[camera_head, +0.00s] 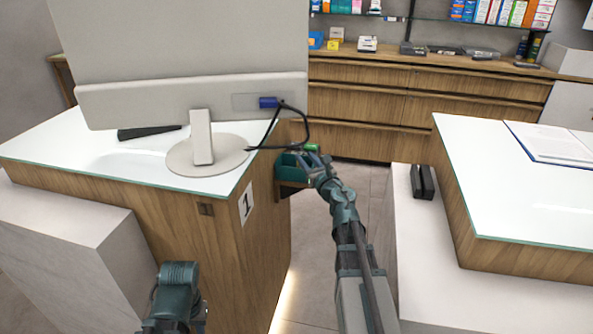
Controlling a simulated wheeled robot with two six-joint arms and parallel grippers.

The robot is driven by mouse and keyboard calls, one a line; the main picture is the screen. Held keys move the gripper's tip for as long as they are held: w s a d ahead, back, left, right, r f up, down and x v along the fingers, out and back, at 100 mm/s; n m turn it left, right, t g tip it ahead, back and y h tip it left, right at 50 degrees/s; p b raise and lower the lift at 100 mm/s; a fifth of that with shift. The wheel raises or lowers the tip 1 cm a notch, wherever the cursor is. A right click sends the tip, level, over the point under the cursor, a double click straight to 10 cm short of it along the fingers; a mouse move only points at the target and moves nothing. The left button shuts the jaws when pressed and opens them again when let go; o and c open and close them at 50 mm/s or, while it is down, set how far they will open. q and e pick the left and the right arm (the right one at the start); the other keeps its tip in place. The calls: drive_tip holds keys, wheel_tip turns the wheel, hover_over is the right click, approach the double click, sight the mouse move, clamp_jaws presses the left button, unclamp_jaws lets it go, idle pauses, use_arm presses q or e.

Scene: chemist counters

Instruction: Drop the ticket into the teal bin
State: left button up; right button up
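The teal bin (287,170) hangs at the end of the left counter, beyond the monitor, and is partly covered by my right gripper. My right gripper (313,158) reaches forward to the bin's right edge. A small bright green piece (312,147) shows at its fingertips; it may be the ticket, but it is too small to be sure. I cannot tell whether the fingers are closed on it. Of my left arm, only a teal joint shows at the bottom left; its gripper is not in view.
A large monitor (203,136) stands on the left counter (70,150), its dark cable (304,125) looping near my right gripper. A black device (422,182) sits on the lower ledge. Floor shows between the counters.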

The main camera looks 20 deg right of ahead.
drive_tip(key=s, duration=0.7)
drive_tip(key=shift+s+a, duration=0.15)
drive_tip(key=shift+s, duration=0.1)
